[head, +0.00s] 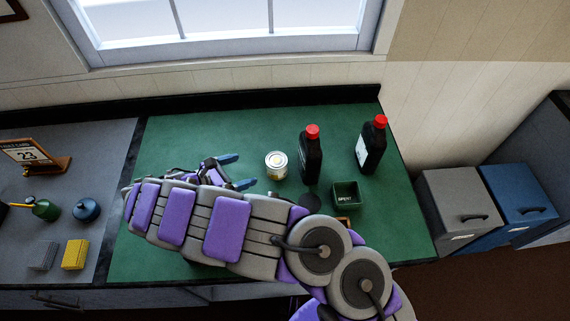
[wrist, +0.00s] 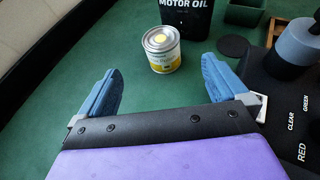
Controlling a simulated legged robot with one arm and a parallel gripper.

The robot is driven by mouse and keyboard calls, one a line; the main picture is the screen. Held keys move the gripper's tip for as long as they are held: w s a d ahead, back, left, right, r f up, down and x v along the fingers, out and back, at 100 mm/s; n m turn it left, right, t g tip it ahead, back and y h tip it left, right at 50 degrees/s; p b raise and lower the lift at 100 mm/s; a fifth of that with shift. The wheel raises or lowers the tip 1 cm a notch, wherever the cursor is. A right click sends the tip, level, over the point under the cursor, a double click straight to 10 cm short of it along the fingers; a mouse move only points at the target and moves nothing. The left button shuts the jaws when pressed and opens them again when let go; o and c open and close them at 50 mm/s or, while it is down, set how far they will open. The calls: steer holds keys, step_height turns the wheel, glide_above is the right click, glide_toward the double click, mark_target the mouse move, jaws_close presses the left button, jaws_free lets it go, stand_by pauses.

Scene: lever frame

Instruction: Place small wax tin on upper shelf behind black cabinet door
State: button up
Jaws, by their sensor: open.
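The small wax tin (head: 276,166) is a short metal can with a white and yellow label, upright on the green counter mat. In the wrist view the tin (wrist: 163,50) stands ahead of my gripper, between the lines of the two fingers and apart from them. My gripper (head: 236,171) has blue fingertips, is open and empty, and is just left of the tin. It also shows in the wrist view (wrist: 158,85). I see no black cabinet door or upper shelf in either view.
Two black bottles with red caps (head: 311,155) (head: 373,146) stand right of the tin; one reads motor oil in the wrist view (wrist: 188,14). A small green box (head: 345,195) is nearby. A grey counter (head: 80,150) holds a calendar (head: 35,157). Grey (head: 459,211) and blue (head: 520,205) bins stand right.

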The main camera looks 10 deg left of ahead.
steer(key=b, duration=0.1)
glide_toward(281, 159)
steer(key=shift+w+f, duration=1.15)
steer(key=shift+w, duration=0.1)
steer(key=d, duration=0.1)
steer(key=w+d, duration=0.1)
steer(key=shift+w+d+f, duration=0.3)
steer(key=shift+w+d, duration=0.1)
steer(key=shift+w+d+b, duration=0.15)
steer(key=shift+d+b, duration=0.15)
steer(key=shift+d, duration=0.25)
steer(key=w+d+f, duration=0.1)
steer(key=w+f, duration=0.1)
steer(key=w, duration=0.1)
steer(key=shift+d+f+b, duration=0.2)
steer(key=shift+d+b, duration=0.15)
steer(key=shift+b, duration=0.05)
steer(key=shift+s+d+r, duration=0.1)
steer(key=shift+d, duration=0.45)
steer(key=shift+c, duration=1.4)
steer(key=shift+a, duration=0.35)
steer(key=c, duration=1)
